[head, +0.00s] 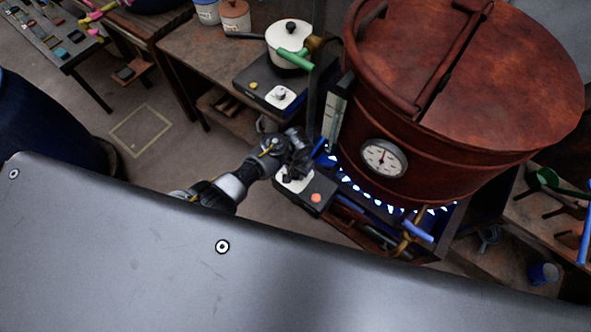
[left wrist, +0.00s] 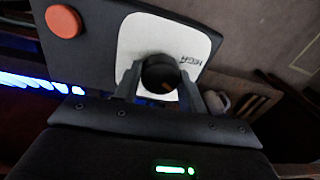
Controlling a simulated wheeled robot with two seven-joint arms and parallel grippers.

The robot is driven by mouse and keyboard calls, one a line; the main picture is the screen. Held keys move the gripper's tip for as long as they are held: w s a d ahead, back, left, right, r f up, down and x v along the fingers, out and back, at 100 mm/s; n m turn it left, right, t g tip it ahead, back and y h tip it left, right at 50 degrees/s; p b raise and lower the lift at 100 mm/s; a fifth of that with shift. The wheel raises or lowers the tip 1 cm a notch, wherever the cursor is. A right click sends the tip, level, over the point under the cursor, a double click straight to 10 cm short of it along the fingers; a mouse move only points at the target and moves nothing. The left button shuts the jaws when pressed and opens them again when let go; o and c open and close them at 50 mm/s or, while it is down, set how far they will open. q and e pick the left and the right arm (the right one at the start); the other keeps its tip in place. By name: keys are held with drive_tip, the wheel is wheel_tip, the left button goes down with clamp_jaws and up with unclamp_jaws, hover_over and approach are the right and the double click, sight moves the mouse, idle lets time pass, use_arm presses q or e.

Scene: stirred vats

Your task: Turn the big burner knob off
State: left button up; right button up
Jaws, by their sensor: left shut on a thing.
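The big burner knob (left wrist: 159,74) is a dark round knob on a white plate in the left wrist view, with "HIGH" lettering beside it. My left gripper (left wrist: 160,88) is shut on the knob, one finger on each side. An orange button (head: 316,198) sits on the same box. Blue flames (head: 380,203) burn under the big red-brown vat (head: 455,120). My right gripper is not in view.
A gauge (head: 384,158) is on the vat's front. A small burner box (head: 280,85) with its own knob and a white pot (head: 289,42) stands behind on a bench. A blue-handled valve (head: 417,232) is right of the control box. Open floor lies left of my arm.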

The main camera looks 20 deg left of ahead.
use_arm(q)
drive_tip(key=shift+a+r+m+p, duration=0.1)
drive_tip(key=shift+r+m+p, duration=0.05)
drive_tip(key=shift+m+p, duration=0.8)
drive_tip(key=m+p, duration=0.1)
drive_tip(key=m, duration=0.5)
drive_tip(key=shift+m+p, duration=0.25)
drive_tip(key=shift+p, duration=0.1)
drive_tip(key=shift+m, duration=1.9)
drive_tip(key=o, duration=1)
drive_tip(key=shift+c, duration=0.2)
